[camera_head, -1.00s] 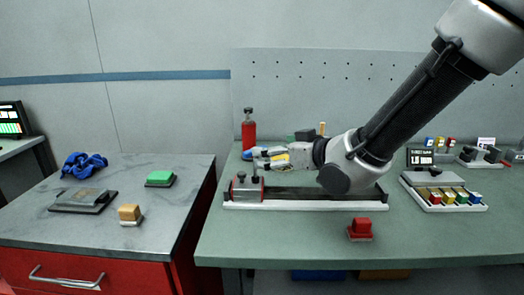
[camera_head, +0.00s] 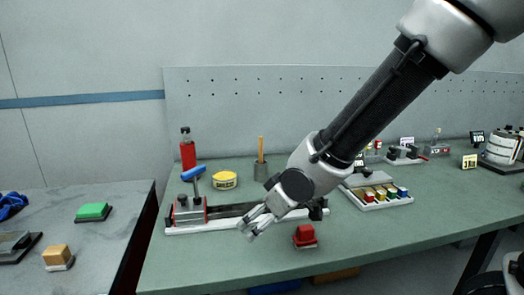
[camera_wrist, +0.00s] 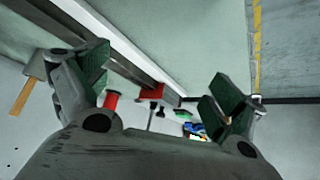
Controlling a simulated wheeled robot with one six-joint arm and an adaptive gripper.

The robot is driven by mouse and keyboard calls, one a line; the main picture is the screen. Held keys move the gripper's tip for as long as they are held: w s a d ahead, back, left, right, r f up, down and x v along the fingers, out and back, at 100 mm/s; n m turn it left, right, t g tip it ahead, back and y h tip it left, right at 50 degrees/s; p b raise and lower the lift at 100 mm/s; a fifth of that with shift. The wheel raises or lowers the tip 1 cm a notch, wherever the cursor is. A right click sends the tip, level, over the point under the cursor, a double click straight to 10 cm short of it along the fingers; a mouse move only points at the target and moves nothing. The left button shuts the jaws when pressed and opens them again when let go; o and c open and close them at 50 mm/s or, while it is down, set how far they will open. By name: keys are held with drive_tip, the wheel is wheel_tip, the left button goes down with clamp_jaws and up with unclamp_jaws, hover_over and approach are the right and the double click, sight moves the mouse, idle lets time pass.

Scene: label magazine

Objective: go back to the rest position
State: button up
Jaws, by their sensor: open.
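My gripper (camera_head: 250,222) is open and empty, its fingers angled down and to the left in the head view. It appears in front of the long rail fixture (camera_head: 178,231), and I cannot tell its exact height above the bench. The wrist view shows my gripper's two green-padded fingers (camera_wrist: 158,85) spread apart with nothing between them. My forearm and gripper hide part of the rail's right half.
A red stamp-like block (camera_head: 305,236) stands near the bench front, right of my gripper. A tray with coloured blocks (camera_head: 380,203) lies to the right.

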drive_tip(key=s+d+r+m+h, duration=0.2)
drive_tip(key=s+d+r+m, duration=0.1)
drive_tip(key=d, duration=0.9)
drive_tip(key=s+d+r+m+h, duration=0.2)
drive_tip(key=s+d+r+m, duration=0.2)
drive_tip(key=d, duration=0.9)
drive_tip(key=s+d+r+m+h, duration=0.2)
drive_tip(key=s+d+r+m, duration=0.2)
drive_tip(key=d, duration=0.9)
drive_tip(key=shift+s+r, duration=0.5)
drive_tip(key=shift+r, duration=0.15)
